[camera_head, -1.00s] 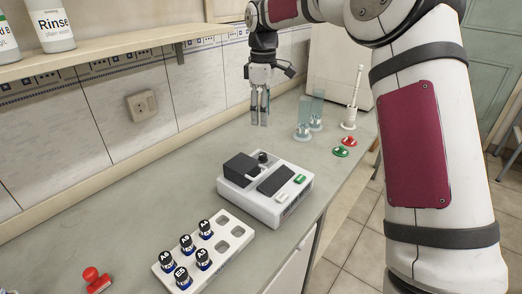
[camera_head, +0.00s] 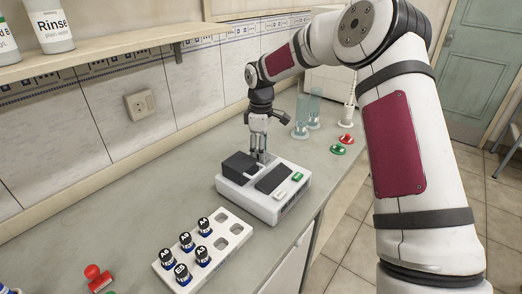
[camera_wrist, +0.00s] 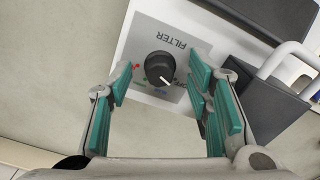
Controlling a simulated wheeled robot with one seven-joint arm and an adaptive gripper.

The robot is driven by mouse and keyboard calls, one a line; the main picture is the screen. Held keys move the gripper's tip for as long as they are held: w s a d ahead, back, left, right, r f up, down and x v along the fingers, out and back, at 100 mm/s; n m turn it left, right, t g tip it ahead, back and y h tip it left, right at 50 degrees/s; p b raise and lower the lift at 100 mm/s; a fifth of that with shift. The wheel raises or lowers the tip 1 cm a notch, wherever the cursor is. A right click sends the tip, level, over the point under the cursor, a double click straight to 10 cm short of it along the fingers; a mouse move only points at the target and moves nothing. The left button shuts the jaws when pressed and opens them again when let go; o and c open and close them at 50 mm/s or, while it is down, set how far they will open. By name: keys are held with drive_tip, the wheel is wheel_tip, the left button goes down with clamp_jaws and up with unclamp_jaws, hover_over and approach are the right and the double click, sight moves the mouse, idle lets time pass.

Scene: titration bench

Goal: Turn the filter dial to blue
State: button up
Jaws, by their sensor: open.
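The filter dial (camera_wrist: 160,67) is a black round knob with a white pointer line, on the white top of the instrument (camera_head: 259,204). In the wrist view it sits under the word FILTER, with small red, green and blue marks around it. The pointer line runs toward the lower right; I cannot tell exactly which mark it meets. My gripper (camera_wrist: 163,88) is open, its teal-padded fingers apart on either side of the dial, pointing down over it. I cannot tell how high the fingertips are above the panel. In the head view, my gripper (camera_head: 258,157) hides the dial.
A black box-shaped cover (camera_head: 238,167) with a light handle (camera_wrist: 286,62) stands close beside the dial. A white rack (camera_head: 219,247) holds several dark-capped vials in front. Red (camera_head: 346,138) and green (camera_head: 338,150) pieces lie behind.

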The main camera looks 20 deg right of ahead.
drive_tip(key=shift+f, duration=0.2)
clamp_jaws()
drive_tip(key=shift+m, duration=0.3)
drive_tip(key=m+b, duration=0.1)
drive_tip(key=m, duration=0.2)
drive_tip(key=m+b, duration=0.1)
drive_tip(key=m, duration=0.4)
drive_tip(key=shift+b, duration=0.3)
drive_tip(key=shift+m, duration=0.3)
